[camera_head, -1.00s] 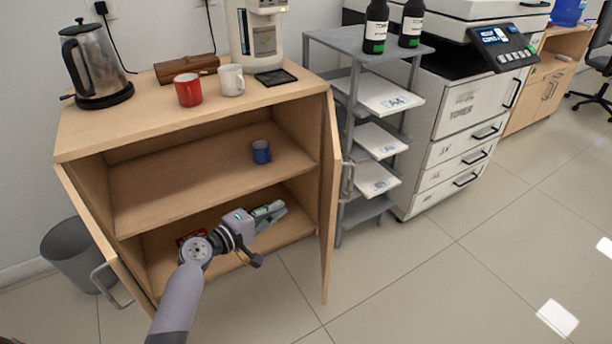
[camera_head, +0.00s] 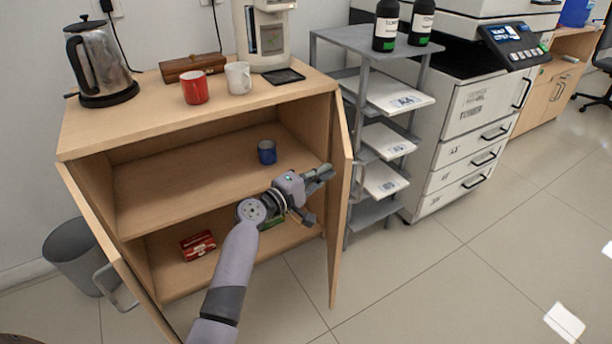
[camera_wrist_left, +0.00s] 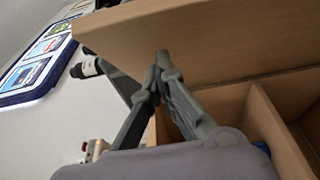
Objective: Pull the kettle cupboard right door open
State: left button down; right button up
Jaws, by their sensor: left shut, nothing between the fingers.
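The kettle cupboard (camera_head: 180,120) stands open, with both doors swung outward. Its right door (camera_head: 339,230) points toward me, and its handle (camera_head: 358,180) is on the outer side. My left gripper (camera_head: 326,172) is shut and empty, with its fingertips close to the inner face of the right door. In the left wrist view the closed fingers (camera_wrist_left: 160,75) lie in front of a broad wooden panel (camera_wrist_left: 220,40), likely that door; I cannot tell whether they touch. The left door (camera_head: 112,250) is open too. My right gripper is not in view.
On the cupboard top are a kettle (camera_head: 98,65), a red mug (camera_head: 195,88), a white mug (camera_head: 238,78) and a coffee machine (camera_head: 265,35). A blue cup (camera_head: 267,152) and a red box (camera_head: 198,245) are inside. A grey shelf rack (camera_head: 375,210) stands beside the right door.

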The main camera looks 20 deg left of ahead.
pick_arm(q)
jog(key=shift+w+d, duration=0.2)
jog(key=shift+d, duration=0.25)
